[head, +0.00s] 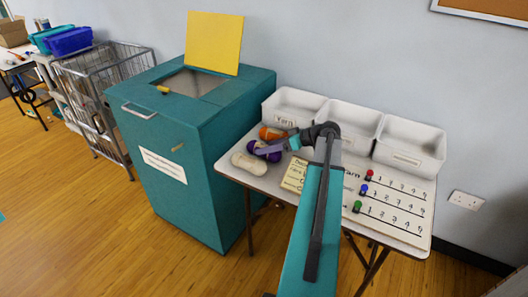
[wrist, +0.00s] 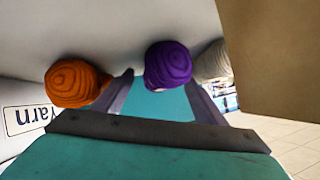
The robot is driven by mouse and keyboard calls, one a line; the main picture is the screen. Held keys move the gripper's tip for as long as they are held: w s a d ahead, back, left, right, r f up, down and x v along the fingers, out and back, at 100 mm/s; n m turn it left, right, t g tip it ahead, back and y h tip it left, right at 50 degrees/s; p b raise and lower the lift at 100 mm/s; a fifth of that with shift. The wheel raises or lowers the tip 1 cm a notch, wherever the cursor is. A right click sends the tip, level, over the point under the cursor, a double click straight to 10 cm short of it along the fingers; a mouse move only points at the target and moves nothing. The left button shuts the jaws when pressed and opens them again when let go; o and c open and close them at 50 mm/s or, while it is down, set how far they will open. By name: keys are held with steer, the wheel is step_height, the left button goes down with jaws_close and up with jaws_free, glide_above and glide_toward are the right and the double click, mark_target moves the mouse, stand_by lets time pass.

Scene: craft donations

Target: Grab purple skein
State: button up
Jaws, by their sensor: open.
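The purple skein (head: 274,157) lies on the small table between an orange skein (head: 271,133) and a cream skein (head: 249,163). My gripper (head: 268,144) reaches over it from the right and partly hides it. In the wrist view, the purple skein (wrist: 168,62) is at the open jaws (wrist: 161,80), between the fingertips and nearer the right finger. I cannot tell whether a finger touches it. The orange skein (wrist: 75,83) is outside the left finger, and the cream skein (wrist: 214,62) is beyond the right finger.
Three white bins (head: 408,146) line the table's back; the left one has a Yarn label. A board with numbered rows and coloured pegs (head: 385,205) lies at right. A teal donation box (head: 190,140) with a yellow panel stands close to the table's left.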

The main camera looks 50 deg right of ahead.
steer(key=shift+c, duration=0.4)
steer(key=c, duration=1)
steer(key=shift+r, duration=0.1)
steer(key=shift+c, duration=0.2)
steer(key=shift+r+b, duration=0.35)
steer(key=shift+r, duration=4.6)
